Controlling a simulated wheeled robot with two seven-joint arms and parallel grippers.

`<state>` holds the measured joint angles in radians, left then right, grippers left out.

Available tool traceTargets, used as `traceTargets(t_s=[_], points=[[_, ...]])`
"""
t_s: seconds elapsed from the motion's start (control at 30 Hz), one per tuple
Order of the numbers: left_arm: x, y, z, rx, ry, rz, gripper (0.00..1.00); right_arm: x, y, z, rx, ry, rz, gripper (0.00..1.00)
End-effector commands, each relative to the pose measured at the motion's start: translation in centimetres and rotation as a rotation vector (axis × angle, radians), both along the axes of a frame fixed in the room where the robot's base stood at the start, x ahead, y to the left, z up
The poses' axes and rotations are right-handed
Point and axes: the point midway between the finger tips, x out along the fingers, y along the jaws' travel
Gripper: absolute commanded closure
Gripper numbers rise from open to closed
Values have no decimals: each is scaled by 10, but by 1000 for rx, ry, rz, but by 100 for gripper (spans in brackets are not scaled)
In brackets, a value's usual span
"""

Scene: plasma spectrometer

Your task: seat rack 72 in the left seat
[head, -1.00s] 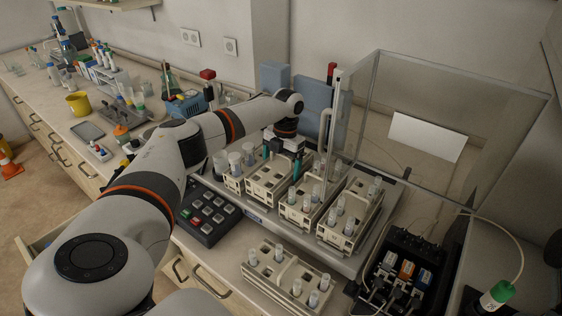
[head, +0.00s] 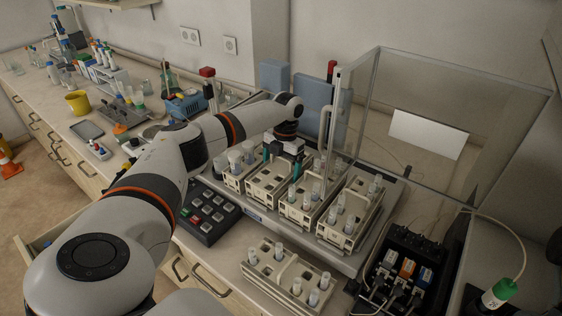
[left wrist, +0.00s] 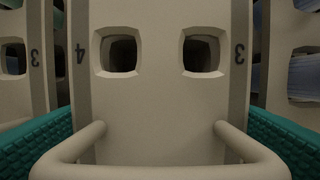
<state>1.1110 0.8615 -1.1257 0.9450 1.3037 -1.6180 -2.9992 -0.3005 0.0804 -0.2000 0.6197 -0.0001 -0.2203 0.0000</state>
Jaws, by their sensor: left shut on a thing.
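My left gripper (head: 282,158) is over the second rack from the left in the row on the instrument deck, with its teal fingers pointing down. That cream rack (head: 262,190) has mostly open holes in view. In the left wrist view, the teal pads flank the rack's looped handle (left wrist: 160,170), and the gripper is shut on it. The rack's top (left wrist: 160,100) shows two square holes, with the figures 4 and 3 beside them. Another cream rack (head: 286,280) with several capped tubes stands on the bench in front. I cannot read number 72 on any rack. My right gripper is out of view.
Tube-filled racks stand close on both sides of the held rack: one at left (head: 232,178), others at right (head: 300,210) (head: 347,232). A clear shield (head: 450,110) stands behind right. A black keypad (head: 208,213) and black connector block (head: 408,265) flank the deck.

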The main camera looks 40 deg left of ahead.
Motion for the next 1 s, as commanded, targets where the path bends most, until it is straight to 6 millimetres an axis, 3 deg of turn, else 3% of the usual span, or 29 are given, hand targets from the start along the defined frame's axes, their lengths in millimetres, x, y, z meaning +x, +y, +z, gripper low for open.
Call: traceTargets(t_s=[0.2, 0.23, 0.27, 0.63, 1.0], points=[[0, 0, 0, 0, -1, 0, 39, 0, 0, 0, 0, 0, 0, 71], [0, 0, 0, 0, -1, 0, 6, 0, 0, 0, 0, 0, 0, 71], [0, 0, 0, 0, -1, 0, 1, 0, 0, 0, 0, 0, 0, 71], [2, 0, 8, 0, -1, 0, 0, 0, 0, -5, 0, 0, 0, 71], [14, 1, 83, 0, -5, 0, 0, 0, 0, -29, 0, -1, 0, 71]])
